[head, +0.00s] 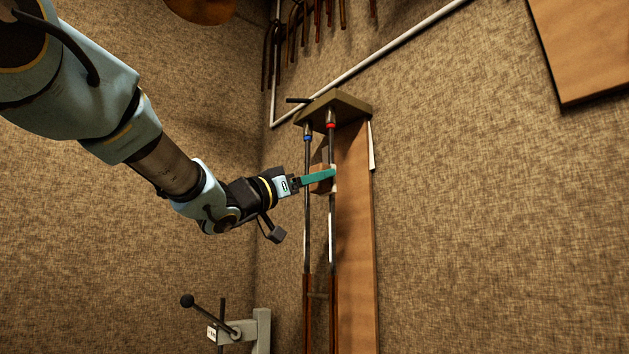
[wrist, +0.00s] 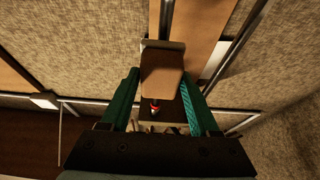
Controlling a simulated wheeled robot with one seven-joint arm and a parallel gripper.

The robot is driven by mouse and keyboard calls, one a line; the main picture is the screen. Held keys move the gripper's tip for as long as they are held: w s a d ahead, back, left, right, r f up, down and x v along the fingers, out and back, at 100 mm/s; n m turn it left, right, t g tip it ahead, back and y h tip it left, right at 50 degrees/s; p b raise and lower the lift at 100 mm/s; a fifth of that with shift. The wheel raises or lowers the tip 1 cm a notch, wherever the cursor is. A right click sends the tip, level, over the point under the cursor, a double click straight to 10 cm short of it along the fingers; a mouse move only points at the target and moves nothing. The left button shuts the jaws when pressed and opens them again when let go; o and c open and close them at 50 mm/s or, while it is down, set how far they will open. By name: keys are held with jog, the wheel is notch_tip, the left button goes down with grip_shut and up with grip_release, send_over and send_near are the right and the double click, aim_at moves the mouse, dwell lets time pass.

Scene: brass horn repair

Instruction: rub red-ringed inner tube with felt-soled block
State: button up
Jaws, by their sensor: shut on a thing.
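The red-ringed inner tube (head: 332,225) hangs upright in front of a wooden board, its red ring (head: 331,125) near the top. A blue-ringed tube (head: 307,225) hangs beside it on the left. My gripper (head: 325,177) is shut on the wooden block (wrist: 162,80), its green fingers on either side. The block's pale felt sole (wrist: 165,44) faces away from my wrist and lies across the line of the red-ringed tube, below the ring. I cannot tell whether felt and tube touch. The red ring also shows in the wrist view (wrist: 155,108).
A bracket (head: 348,105) holds both tube tops, close above my gripper. The tall wooden board (head: 356,230) stands just behind. A grey clamp with a black-knobbed lever (head: 243,330) is at lower left. Brass-coloured tubes hang at the top.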

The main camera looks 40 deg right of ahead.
jog(key=shift+r+p, duration=3.1)
jog(key=shift+r, duration=0.95)
jog(key=shift+f+b, duration=5.45)
jog(key=shift+f, duration=1.25)
jog(key=shift+r, duration=0.1)
jog(key=a, duration=0.6)
jog(key=shift+w+b, duration=0.15)
jog(key=shift+b, duration=0.2)
jog(key=a, duration=0.3)
jog(key=shift+w, duration=0.1)
